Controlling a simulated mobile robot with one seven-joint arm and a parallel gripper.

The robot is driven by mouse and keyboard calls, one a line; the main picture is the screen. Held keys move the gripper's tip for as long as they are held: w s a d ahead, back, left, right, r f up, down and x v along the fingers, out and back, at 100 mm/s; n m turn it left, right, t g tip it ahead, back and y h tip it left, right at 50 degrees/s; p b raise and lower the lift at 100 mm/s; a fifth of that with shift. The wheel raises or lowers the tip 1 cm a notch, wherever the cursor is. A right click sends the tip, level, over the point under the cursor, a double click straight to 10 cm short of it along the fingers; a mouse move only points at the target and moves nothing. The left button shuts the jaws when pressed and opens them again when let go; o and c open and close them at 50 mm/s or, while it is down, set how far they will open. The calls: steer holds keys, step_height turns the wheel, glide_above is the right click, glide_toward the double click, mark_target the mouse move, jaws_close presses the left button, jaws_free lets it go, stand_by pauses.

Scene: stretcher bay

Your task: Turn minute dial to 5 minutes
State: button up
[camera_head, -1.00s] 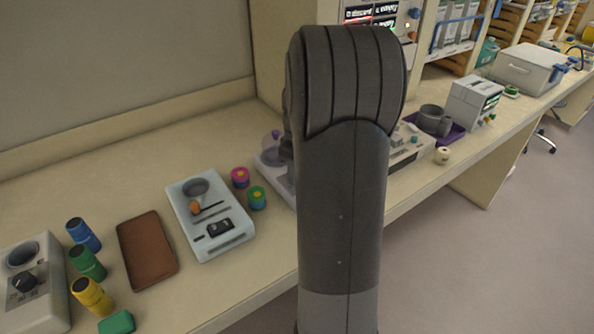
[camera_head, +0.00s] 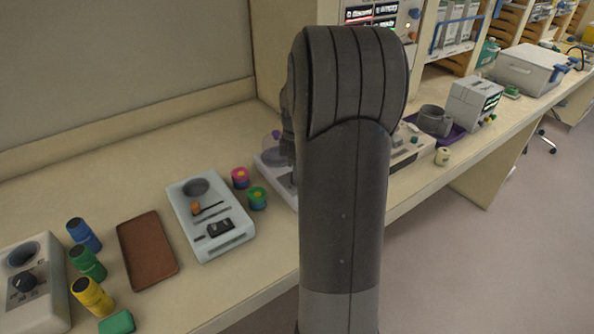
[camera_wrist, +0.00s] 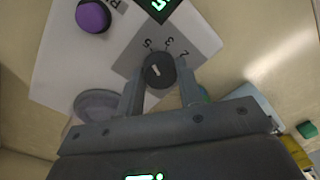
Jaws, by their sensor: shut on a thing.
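In the wrist view my gripper (camera_wrist: 160,87) has its two fingers on either side of a dark round dial (camera_wrist: 158,70) and is shut on it. The dial has a short white mark on its top and sits on a grey square plate (camera_wrist: 192,40) with printed numbers, among them 5, 3 and 2. The mark tilts toward the upper left, roughly toward the 5; its exact setting is too small to tell. In the head view my arm hides the gripper and the dial.
A purple button (camera_wrist: 93,17) and a green-lit display (camera_wrist: 157,4) are near the dial. A round grey cup-like part (camera_wrist: 97,104) lies beside the left finger. In the head view, a white device (camera_head: 222,238), a brown tray (camera_head: 147,249) and several coloured bottles stand left of my arm.

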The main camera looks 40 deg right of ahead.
stand_by(0.3)
steer(key=o, duration=1)
steer(key=shift+c, duration=0.2)
step_height(320, 180, up, 11)
steer(key=shift+w+d, duration=0.15)
steer(key=shift+w, duration=0.05)
steer(key=shift+f, duration=0.1)
steer(key=s+a+r+m+t, duration=0.2)
steer(key=s+a+m+t, duration=0.4)
steer(key=s+a+m, duration=0.5)
steer(key=s+a, duration=0.9)
steer(key=a, duration=0.4)
steer(key=shift+r, duration=0.25)
